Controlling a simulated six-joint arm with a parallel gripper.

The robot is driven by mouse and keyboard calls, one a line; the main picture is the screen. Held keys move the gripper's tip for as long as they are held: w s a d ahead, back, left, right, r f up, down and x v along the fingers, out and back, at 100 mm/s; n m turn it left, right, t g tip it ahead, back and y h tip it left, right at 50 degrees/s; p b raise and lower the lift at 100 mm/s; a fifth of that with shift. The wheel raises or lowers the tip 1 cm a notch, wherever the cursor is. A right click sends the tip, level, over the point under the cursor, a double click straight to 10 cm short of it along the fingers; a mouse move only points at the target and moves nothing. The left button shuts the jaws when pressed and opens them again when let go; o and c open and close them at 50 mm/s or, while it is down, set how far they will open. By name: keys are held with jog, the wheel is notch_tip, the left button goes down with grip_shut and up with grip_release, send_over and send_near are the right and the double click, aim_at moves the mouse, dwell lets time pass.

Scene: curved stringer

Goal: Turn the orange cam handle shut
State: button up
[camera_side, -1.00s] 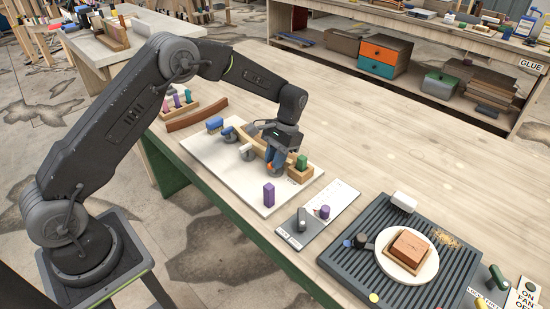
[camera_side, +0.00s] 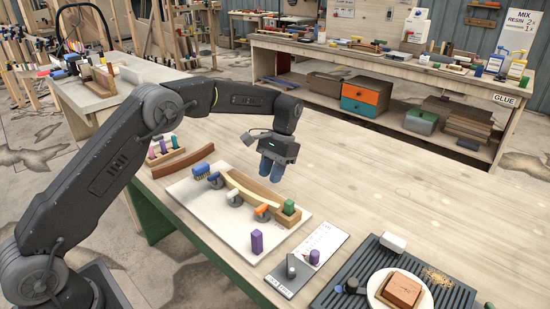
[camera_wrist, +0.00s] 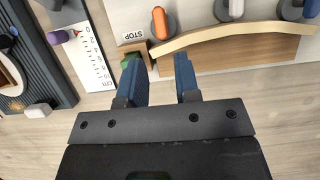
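The orange cam handle (camera_side: 262,209) sits on a round grey cam at the near side of the curved wooden strip (camera_side: 240,186), close to the green block (camera_side: 289,207). In the wrist view the orange handle (camera_wrist: 159,22) stands near the STOP label (camera_wrist: 132,36), pointing away from the strip (camera_wrist: 220,36). I cannot tell whether its cam touches the strip. My gripper (camera_side: 270,172) is raised above the table, beyond the strip's far side. Its blue fingers (camera_wrist: 159,72) are apart with nothing between them.
The white board (camera_side: 220,222) carries the fixture and an upright purple block (camera_side: 257,241). A ruled card (camera_side: 322,240) and a dark ribbed mat (camera_side: 345,297) lie to the right. The bench beyond my gripper is clear.

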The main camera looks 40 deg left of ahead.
jog(key=v, duration=0.4)
jog(key=shift+w+r, duration=0.1)
jog(key=shift+r, duration=0.1)
jog(key=s+d+r+t, duration=0.1)
jog(key=s+r+t, duration=0.4)
jog(key=s+r, duration=1)
jog(key=s+f+t, duration=0.2)
jog(key=s, duration=0.7)
jog(key=s+d+f+t, duration=0.1)
jog(key=s+f+t, duration=0.1)
jog(key=s, duration=0.6)
jog(key=shift+s+f+t, duration=0.3)
jog(key=shift+s+t, duration=0.1)
jog(key=shift+t, duration=0.1)
